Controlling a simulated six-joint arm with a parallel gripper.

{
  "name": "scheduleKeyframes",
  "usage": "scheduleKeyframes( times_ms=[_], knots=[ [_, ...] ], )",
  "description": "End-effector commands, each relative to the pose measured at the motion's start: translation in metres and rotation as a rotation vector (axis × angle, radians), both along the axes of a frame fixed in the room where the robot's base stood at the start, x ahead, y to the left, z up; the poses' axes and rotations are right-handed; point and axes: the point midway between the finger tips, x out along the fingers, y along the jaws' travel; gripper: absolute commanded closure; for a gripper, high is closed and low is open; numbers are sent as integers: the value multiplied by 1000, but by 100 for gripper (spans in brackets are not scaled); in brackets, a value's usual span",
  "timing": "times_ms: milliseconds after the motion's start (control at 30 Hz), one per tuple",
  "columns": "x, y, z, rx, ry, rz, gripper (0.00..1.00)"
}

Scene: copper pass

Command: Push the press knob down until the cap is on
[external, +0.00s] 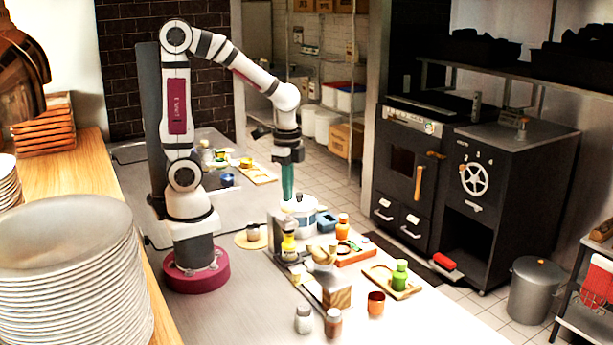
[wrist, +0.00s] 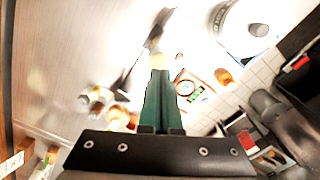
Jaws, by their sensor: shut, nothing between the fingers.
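My gripper (external: 288,196) points straight down with its green fingers together, empty, above the counter. It also shows in the wrist view (wrist: 159,75). The press (external: 276,232) is a small grey stand on the counter, below and slightly left of the fingertips in the external view. A yellow bottle-like piece (external: 289,243) stands at it; I cannot make out the cap separately. In the wrist view a pale round knob (wrist: 156,61) shows just beyond the fingertips, partly hidden by them. I cannot tell whether the fingers touch it.
A white pot (external: 304,213) stands close behind the fingers. An orange bottle (external: 342,227), a green bottle (external: 400,275) on a wooden board, a wooden block (external: 337,294) and small jars (external: 303,318) crowd the counter around the press. The counter left of the press is clearer.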

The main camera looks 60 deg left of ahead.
Motion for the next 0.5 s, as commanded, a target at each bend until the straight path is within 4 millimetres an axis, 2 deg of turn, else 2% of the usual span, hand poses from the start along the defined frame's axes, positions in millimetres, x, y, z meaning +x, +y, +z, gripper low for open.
scheduleKeyframes(
  times_ms=[267, 500],
  knots=[
    [0, 0, 1, 0, 0, 0, 100],
    [1, 0, 31, -1, -3, -1, 100]
  ],
)
